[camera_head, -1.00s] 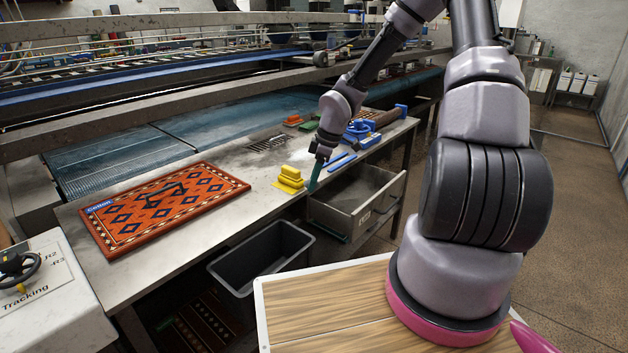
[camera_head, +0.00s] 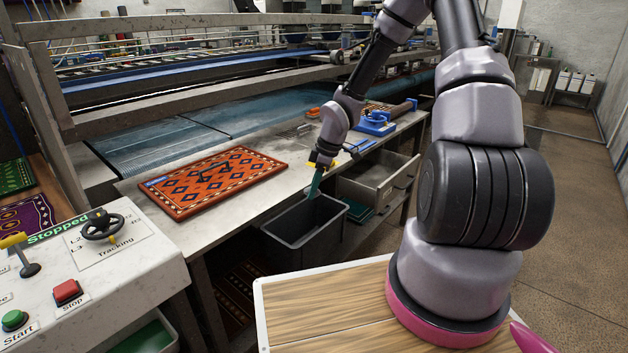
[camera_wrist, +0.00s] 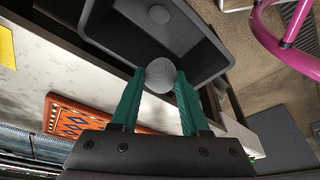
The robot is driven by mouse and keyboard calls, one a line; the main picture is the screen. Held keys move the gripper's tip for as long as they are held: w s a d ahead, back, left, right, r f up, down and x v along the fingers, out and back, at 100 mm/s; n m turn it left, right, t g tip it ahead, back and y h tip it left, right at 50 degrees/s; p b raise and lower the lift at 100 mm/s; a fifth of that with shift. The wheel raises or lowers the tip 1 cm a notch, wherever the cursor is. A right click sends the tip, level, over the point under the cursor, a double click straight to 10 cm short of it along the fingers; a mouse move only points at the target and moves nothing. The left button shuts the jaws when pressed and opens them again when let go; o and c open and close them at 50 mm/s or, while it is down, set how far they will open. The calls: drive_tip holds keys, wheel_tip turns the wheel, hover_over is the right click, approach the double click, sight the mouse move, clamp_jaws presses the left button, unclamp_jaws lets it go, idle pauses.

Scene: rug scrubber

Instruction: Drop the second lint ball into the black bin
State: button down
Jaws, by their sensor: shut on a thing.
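My gripper (camera_wrist: 160,82) has two green fingers shut on a round grey lint ball (camera_wrist: 161,74). The black bin (camera_head: 292,250) stands on the floor in front of the bench. In the head view my gripper (camera_head: 315,186) points down just above the bin's far rim, and the held ball cannot be made out there. In the wrist view the held ball overlaps the near wall of the bin (camera_wrist: 206,78). Another grey lint ball (camera_wrist: 159,14) lies inside the bin.
The steel bench (camera_head: 235,219) carries an orange patterned rug (camera_head: 215,180) and blue tools. An open drawer (camera_head: 375,188) juts out right of the bin. A control panel (camera_head: 90,280) with buttons and a handwheel stands at the left. Floor at the right is free.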

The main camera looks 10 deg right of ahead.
drive_tip(key=shift+f, duration=1.4)
drive_tip(key=shift+c, duration=1.6)
unclamp_jaws()
drive_tip(key=v, duration=1)
drive_tip(key=shift+d+r, duration=0.15)
drive_tip(key=shift+r, duration=0.2)
